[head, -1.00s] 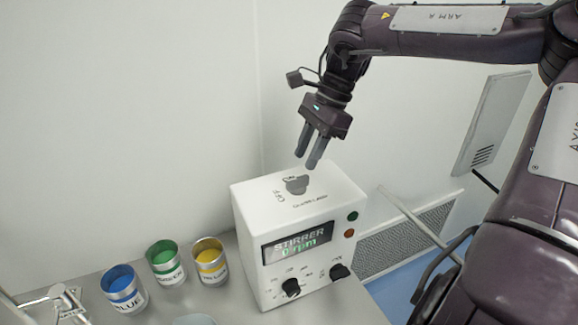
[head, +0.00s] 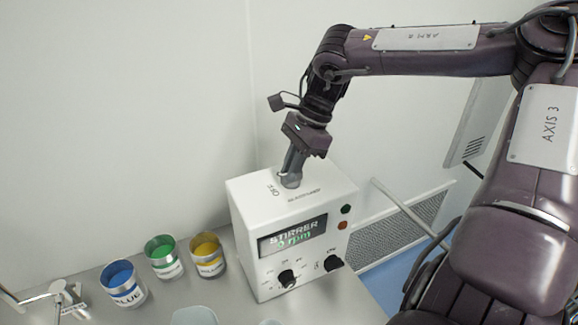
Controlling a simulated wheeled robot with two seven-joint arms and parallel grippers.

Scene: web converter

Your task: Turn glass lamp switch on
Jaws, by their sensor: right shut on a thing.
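The glass lamp switch (head: 290,182) is a dark knob on the top face of the white stirrer box (head: 240,205). Printed lettering lies beside it, with "OFF" on its left. My right gripper (head: 291,172) points down from above and is shut on the knob, hiding much of it. Which way the knob is turned cannot be told. The box's front display reads "STIRRER" with a green rpm value. My left gripper is not in view.
Blue (head: 123,284), green (head: 164,257) and yellow (head: 207,254) cups stand on the table left of the box. Two black knobs (head: 288,279) are on the box's front. A wall is close behind.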

